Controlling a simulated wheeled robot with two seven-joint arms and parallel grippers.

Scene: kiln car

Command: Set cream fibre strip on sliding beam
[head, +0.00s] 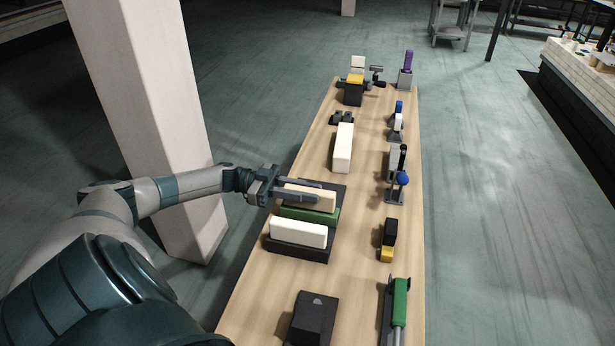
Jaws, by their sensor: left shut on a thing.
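My left gripper (318,192) comes in from the left and is shut on a cream strip (308,197), a pale bar lying lengthwise between its two grey fingers. The strip is just above or against a green block (312,215) in a dark tray (334,241); I cannot tell whether they touch. A white bar (298,232) lies in the same tray, nearer to me. A longer white block (343,148) lies farther up the table. I cannot tell for sure which piece is the sliding beam. My right gripper is not in view.
The long wooden table (262,303) holds a dark box (312,318) at the front and a green-handled tool (399,300) at the front right. Several small tools line the right edge. A pale pillar (150,110) stands left of the table.

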